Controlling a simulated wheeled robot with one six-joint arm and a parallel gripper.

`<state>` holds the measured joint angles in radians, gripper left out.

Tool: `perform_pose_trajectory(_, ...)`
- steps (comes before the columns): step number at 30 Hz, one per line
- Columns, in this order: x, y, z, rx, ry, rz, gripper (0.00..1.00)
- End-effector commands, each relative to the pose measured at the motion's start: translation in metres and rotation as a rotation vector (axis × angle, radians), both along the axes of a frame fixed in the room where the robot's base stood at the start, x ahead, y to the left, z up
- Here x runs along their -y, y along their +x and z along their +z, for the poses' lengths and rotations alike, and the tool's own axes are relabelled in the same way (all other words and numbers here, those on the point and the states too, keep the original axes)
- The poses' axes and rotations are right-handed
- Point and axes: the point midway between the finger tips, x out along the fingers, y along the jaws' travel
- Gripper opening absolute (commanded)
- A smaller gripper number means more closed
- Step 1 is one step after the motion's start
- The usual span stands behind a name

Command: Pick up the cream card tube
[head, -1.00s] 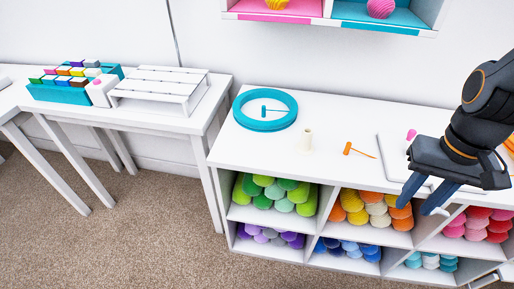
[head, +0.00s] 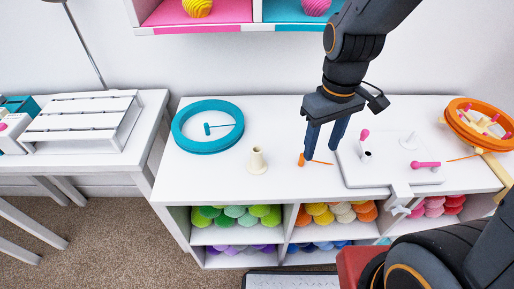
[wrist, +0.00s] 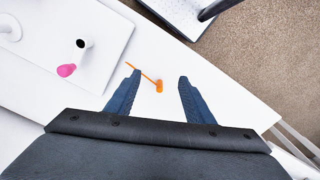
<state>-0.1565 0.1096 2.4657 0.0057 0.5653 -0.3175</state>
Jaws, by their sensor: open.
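The cream card tube (head: 257,160) stands upright on the white shelf top, between the teal ring and my gripper in the head view. It does not show in the wrist view. My gripper (head: 322,158) is open, pointing down over the shelf top to the right of the tube. In the wrist view my gripper (wrist: 152,85) has its two fingers apart, with an orange hammer-shaped piece (wrist: 158,86) showing between them. Nothing is held.
A teal ring tray (head: 178,140) lies left of the tube. A white board (head: 352,176) with pegs and pink pieces lies to the right. An orange ring tray (head: 451,112) stands at far right. A wall shelf (head: 200,30) hangs above. Shelf top around the tube is clear.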

Motion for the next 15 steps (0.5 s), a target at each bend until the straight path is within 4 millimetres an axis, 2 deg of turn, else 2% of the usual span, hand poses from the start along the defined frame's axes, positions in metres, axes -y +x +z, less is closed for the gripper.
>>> perform_pose_trajectory(1,-0.021,0.006,0.009,-0.003,-0.001,0.157,0.48)
perform_pose_trajectory(3,-0.048,0.015,0.013,-0.004,-0.001,0.374,0.48)
perform_pose_trajectory(9,-0.119,0.027,0.015,-0.002,-0.002,0.889,0.48)
perform_pose_trajectory(12,-0.141,0.027,0.014,0.0,-0.003,1.041,0.48)
perform_pose_trajectory(15,-0.151,0.027,0.01,-0.001,-0.002,1.117,0.48)
